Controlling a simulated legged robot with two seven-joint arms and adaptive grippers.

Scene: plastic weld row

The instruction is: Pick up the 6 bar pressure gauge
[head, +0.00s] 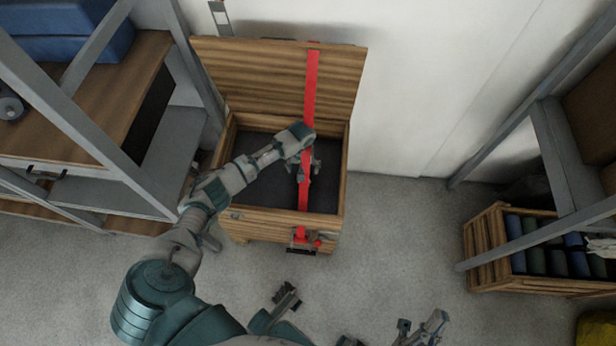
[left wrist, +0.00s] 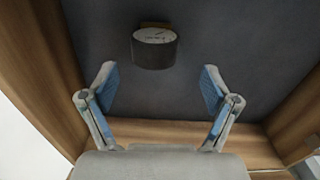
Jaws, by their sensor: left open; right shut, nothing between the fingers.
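The pressure gauge, a short dark cylinder with a pale marked face (left wrist: 154,48), is on the dark floor of the wooden chest (head: 282,222). A yellowish bit shows behind it; its scale is too small to read. My left gripper (head: 304,168) reaches down into the open chest. In the left wrist view its fingers (left wrist: 157,92) are spread, with blue inner pads. The gauge is ahead of the fingertips, roughly centred between them and not held. In the head view I cannot make out the gauge. My right gripper (head: 424,326) is low at the bottom edge, empty and away from the chest.
A red strap (head: 311,88) runs down the raised lid (head: 270,75) and across the chest opening. Shelving (head: 100,110) stands close on the left. A wooden crate (head: 487,262) with dark rolled items is at right. Bare floor (head: 400,235) lies between.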

